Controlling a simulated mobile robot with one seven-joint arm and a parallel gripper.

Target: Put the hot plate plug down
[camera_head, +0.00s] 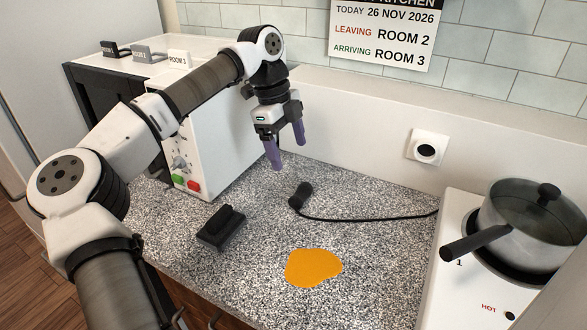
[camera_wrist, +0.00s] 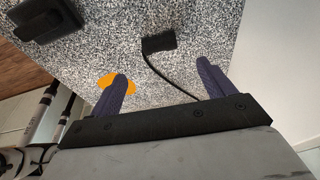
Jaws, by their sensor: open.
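The hot plate plug (camera_head: 301,194) is black and lies on the speckled countertop (camera_head: 370,185), with its black cord (camera_head: 370,219) running right toward the white hot plate (camera_head: 446,222). In the wrist view the plug (camera_wrist: 159,42) lies on the counter beyond the fingertips, apart from them. My gripper (camera_head: 288,150) is open and empty, above the counter and a little behind and left of the plug. Its two purple fingers also show in the wrist view (camera_wrist: 162,75). The wall socket (camera_head: 426,149) has nothing plugged into it.
A grey pot (camera_head: 528,232) with a lid stands on the hot plate, its handle reaching left over the counter. An orange patch (camera_head: 313,268) and a black block-like object (camera_head: 221,226) lie in front. A white appliance (camera_head: 205,150) stands behind left.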

